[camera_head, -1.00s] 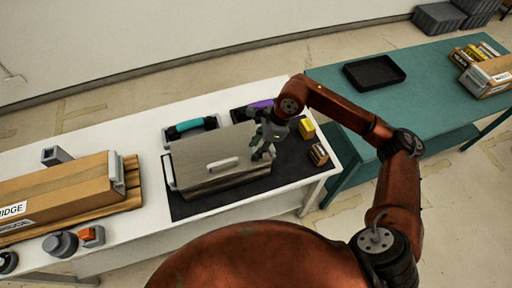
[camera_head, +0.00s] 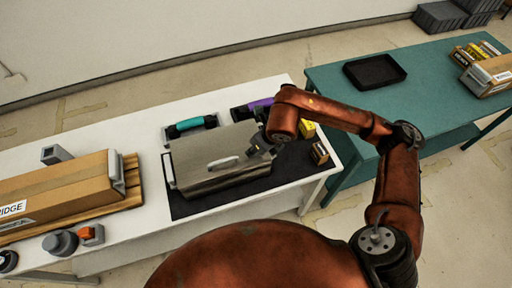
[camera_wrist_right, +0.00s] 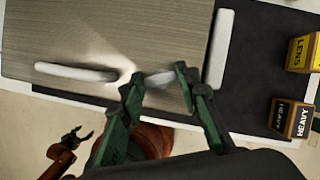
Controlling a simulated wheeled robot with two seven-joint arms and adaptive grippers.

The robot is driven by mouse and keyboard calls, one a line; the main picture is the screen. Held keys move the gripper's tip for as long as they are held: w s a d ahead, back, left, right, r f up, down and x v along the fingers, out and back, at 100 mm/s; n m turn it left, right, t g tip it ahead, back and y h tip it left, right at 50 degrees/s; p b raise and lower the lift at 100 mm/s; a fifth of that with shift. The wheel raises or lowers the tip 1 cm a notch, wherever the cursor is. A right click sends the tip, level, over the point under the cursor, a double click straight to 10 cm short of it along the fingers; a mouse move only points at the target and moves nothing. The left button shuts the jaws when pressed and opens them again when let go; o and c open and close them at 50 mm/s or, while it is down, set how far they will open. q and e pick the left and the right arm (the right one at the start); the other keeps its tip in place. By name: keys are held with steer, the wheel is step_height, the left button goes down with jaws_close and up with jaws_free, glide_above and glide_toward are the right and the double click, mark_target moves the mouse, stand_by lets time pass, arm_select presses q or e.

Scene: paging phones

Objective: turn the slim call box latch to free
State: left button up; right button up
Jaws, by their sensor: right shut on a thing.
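A silver-grey metal box (camera_head: 210,175) with a white handle (camera_head: 222,163) lies on a dark mat on the white table. It fills the upper left of the right wrist view (camera_wrist_right: 110,30), where the handle (camera_wrist_right: 75,72) is left of my fingers. My right gripper (camera_head: 261,146) is at the box's right part. In the wrist view, its green fingers (camera_wrist_right: 160,82) are shut on a small pale latch piece (camera_wrist_right: 157,78) on the box. Its exact turn is hard to tell. My left gripper (camera_wrist_right: 76,138) shows small at the lower left, apparently open and empty.
Teal (camera_head: 190,125) and purple (camera_head: 258,104) handsets sit behind the box. A yellow box (camera_head: 307,129) and a brown box (camera_head: 319,153) stand at its right. A large carton (camera_head: 60,188) lies at left. The teal table (camera_head: 430,100) holds a black tray (camera_head: 375,72).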

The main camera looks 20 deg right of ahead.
steer(key=m+h, duration=0.1)
steer(key=m, duration=0.3)
steer(key=shift+a+m+h, duration=0.15)
steer(key=shift+m+h, duration=0.15)
steer(key=shift+h, duration=0.1)
stand_by(0.4)
steer(key=o, duration=1.2)
steer(key=shift+c, duration=0.2)
steer(key=shift+s+r, duration=0.1)
steer(key=shift+r, duration=0.1)
steer(key=v, duration=1.1)
steer(key=shift+s+r, duration=0.2)
steer(key=shift+s, duration=0.1)
